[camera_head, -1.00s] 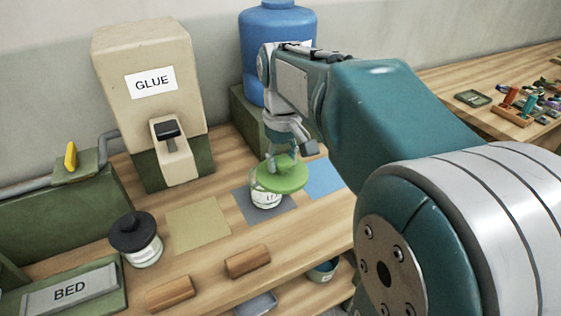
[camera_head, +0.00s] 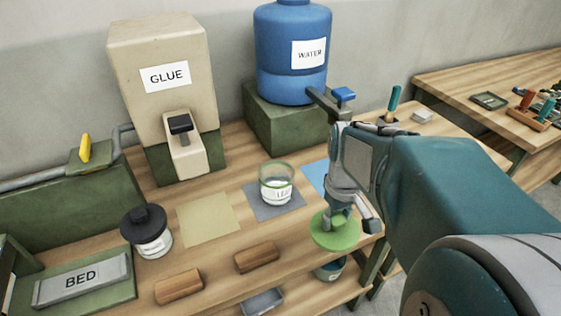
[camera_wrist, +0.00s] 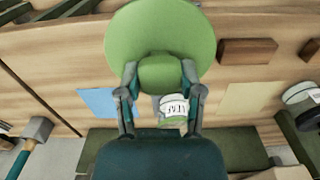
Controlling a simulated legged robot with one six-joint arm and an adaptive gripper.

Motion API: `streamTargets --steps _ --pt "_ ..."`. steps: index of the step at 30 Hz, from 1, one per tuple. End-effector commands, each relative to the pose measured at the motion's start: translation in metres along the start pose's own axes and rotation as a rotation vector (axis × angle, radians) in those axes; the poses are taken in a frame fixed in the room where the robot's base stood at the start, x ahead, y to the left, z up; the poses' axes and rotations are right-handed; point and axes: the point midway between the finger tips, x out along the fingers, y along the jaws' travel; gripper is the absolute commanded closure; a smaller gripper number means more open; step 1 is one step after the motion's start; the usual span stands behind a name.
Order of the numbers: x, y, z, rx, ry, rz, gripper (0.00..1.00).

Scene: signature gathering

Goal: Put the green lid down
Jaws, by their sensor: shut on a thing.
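The green lid (camera_head: 334,234) is a round disc with a raised knob. My gripper (camera_head: 341,214) is shut on its knob, near the front right part of the wooden bench. The wrist view shows both fingers of my gripper (camera_wrist: 160,82) on either side of the knob, with the lid's disc (camera_wrist: 165,28) beyond. I cannot tell whether the lid touches the bench. An open glass jar (camera_head: 276,185) with a green rim and a white label stands on the grey square, behind and left of the lid. The jar (camera_wrist: 173,109) shows partly behind the knob in the wrist view.
A black-lidded jar (camera_head: 147,230) stands at left, near the tan square (camera_head: 208,219). Two wooden blocks (camera_head: 257,257) lie near the front edge. The glue dispenser (camera_head: 165,85) and blue water tank (camera_head: 290,50) stand behind. A blue square (camera_head: 315,177) lies right of the jar.

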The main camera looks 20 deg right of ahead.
Motion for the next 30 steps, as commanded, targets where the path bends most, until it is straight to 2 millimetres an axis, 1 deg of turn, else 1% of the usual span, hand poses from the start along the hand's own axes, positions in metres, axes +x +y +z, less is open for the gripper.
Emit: streamTargets --steps 1,8,12,15,23,27,30 --pt "0.005 0.004 -0.009 0.000 -0.003 -0.002 0.84" --pt "0.023 0.021 -0.045 -0.001 -0.003 -0.001 0.84" --pt "0.047 0.028 -0.061 -0.001 -0.005 -0.003 0.84" --pt "0.061 0.033 -0.072 -0.001 -0.003 -0.002 0.84" --pt "0.081 0.040 -0.088 -0.001 -0.002 -0.001 0.84" --pt "0.103 0.040 -0.087 0.000 -0.003 -0.002 0.84" --pt "0.110 0.040 -0.088 0.000 0.000 0.000 0.84"
